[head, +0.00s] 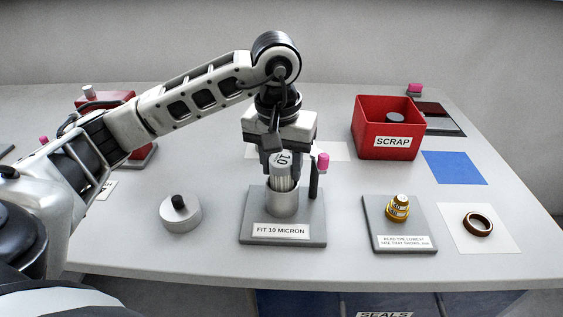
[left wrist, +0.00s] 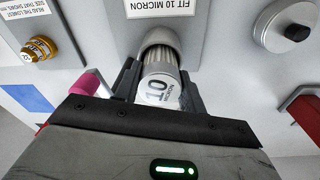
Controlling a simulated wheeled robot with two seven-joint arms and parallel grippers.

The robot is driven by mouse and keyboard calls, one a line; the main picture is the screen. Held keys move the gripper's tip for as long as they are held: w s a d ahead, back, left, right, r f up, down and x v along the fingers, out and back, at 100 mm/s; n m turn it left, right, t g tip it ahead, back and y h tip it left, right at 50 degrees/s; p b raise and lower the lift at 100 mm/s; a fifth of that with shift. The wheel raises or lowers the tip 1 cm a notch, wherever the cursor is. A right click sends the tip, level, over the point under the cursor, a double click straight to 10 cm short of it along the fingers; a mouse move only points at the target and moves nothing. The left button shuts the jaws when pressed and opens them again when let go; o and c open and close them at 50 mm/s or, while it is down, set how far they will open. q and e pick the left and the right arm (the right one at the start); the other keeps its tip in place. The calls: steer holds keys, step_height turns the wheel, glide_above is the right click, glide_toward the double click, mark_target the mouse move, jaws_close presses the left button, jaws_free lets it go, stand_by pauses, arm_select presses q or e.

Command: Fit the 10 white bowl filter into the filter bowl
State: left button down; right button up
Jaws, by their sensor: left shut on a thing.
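The white bowl filter (head: 282,172) is marked 10 on its top and has pleated sides. It is upright, with its lower part inside the grey filter bowl (head: 283,203) on the stand labelled FIT 10 MICRON (head: 312,228). My left gripper (head: 283,168) comes down from above and is shut on the filter. In the left wrist view the filter (left wrist: 158,88) sits between the two fingers, with its far end in the mouth of the filter bowl (left wrist: 160,38). How deep it sits is hidden by the bowl wall. My right gripper is not in view.
A grey lid with a black knob (head: 180,212) lies left of the stand. A pink-topped black post (head: 322,163) stands close beside the gripper. A gold fitting (head: 398,207) on its plate, a brown ring (head: 478,224) and a red SCRAP bin (head: 387,130) are at right.

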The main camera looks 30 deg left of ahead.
arm_select(q)
steer(key=shift+f+b, duration=0.45)
steer(key=shift+f, duration=0.1)
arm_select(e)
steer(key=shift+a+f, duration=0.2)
arm_select(q)
steer(key=c, duration=0.8)
jaws_free()
steer(key=o, duration=0.4)
steer(key=shift+o, duration=0.2)
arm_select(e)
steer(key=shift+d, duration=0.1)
arm_select(q)
steer(key=shift+r+p, duration=2.1)
steer(key=shift+r, duration=1.4)
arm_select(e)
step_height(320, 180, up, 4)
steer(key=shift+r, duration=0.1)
